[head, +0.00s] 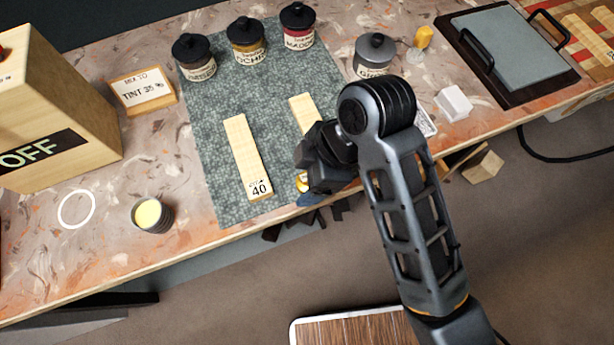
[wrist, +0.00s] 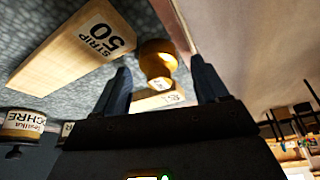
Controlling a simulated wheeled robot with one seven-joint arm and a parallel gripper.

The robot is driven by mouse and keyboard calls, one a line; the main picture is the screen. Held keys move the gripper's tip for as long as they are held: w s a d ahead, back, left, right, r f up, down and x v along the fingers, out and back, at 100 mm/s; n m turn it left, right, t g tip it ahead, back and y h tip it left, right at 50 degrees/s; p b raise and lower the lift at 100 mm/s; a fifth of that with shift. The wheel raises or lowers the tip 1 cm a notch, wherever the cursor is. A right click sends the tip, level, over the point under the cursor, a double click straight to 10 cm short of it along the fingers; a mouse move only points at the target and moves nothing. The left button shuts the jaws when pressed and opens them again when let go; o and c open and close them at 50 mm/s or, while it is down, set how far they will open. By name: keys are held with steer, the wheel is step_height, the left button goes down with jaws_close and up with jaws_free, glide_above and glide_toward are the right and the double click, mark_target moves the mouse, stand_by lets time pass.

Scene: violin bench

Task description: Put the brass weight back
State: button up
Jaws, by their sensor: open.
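The brass weight (wrist: 158,58) shows in the wrist view as a short golden cylinder, with a small pale label near it. It sits between and just beyond the fingertips of my gripper (wrist: 160,68), which is open. I cannot tell whether a finger touches it. In the head view, only a sliver of the brass weight (head: 301,182) shows beside my gripper (head: 312,195), near the mat's front edge; my gripper hides the rest.
A wooden strip marked 40 (head: 246,158) lies on the green mat (head: 205,150). Another strip (head: 303,113), marked 50 in the wrist view (wrist: 70,45), is partly hidden. Lidded jars (head: 247,45) stand behind. A white ring (head: 76,209) and a yellow-filled cup (head: 152,214) are left.

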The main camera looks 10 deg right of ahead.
steer(key=shift+c, duration=0.5)
jaws_close()
steer(key=shift+r, duration=0.15)
